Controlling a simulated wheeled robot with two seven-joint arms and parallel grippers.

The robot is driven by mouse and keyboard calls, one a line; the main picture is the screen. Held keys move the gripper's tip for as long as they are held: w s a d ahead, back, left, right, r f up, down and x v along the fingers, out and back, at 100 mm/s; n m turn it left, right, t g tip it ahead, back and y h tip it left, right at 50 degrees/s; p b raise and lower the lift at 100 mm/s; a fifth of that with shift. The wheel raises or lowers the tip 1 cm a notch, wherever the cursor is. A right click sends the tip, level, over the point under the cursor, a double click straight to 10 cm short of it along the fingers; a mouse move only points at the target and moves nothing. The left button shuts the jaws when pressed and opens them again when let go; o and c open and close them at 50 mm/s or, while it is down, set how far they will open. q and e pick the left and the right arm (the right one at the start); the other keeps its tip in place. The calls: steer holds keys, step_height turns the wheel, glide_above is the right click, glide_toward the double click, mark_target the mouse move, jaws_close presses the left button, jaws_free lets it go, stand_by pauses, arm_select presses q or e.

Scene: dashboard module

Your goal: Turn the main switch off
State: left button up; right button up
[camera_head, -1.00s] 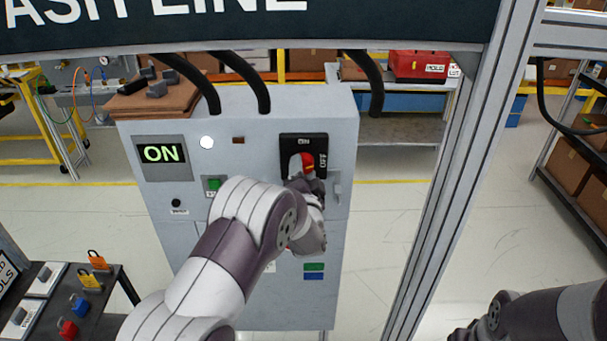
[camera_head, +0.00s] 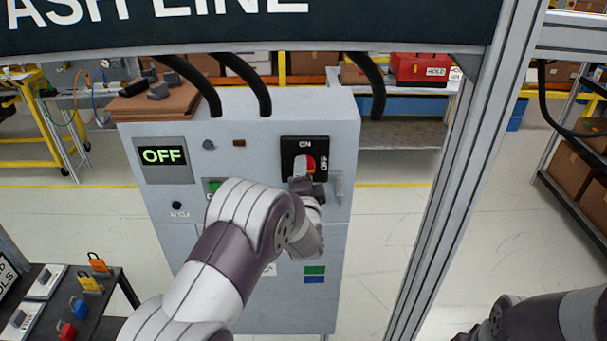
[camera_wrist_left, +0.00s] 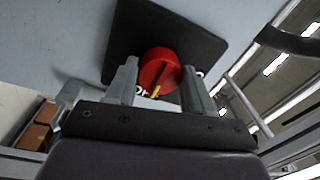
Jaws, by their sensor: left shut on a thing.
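The main switch is a red round knob (camera_head: 309,164) on a black plate (camera_head: 292,146) marked ON at the top and OFF at the right, on a grey cabinet (camera_head: 240,130). The cabinet's display (camera_head: 163,156) reads OFF. My left gripper (camera_head: 304,176) is at the knob and partly hides it. In the left wrist view the red knob (camera_wrist_left: 159,69), with a yellow mark, sits between the two fingers of my left gripper (camera_wrist_left: 158,82), which is shut on it. My right arm shows at the lower right; its gripper cannot be made out.
A green button (camera_head: 213,185) and an unlit round lamp (camera_head: 208,145) are on the cabinet front. A dark table with several padlocks (camera_head: 78,307) stands at the lower left. A metal post (camera_head: 455,170) rises right of the cabinet.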

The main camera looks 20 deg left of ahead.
arm_select(q)
steer(key=o, duration=1)
steer(key=shift+d, duration=0.1)
steer(key=shift+o, duration=0.2)
steer(key=shift+s, duration=0.1)
steer(key=b+v, duration=0.4)
steer(key=v, duration=0.8)
steer(key=shift+s, duration=0.25)
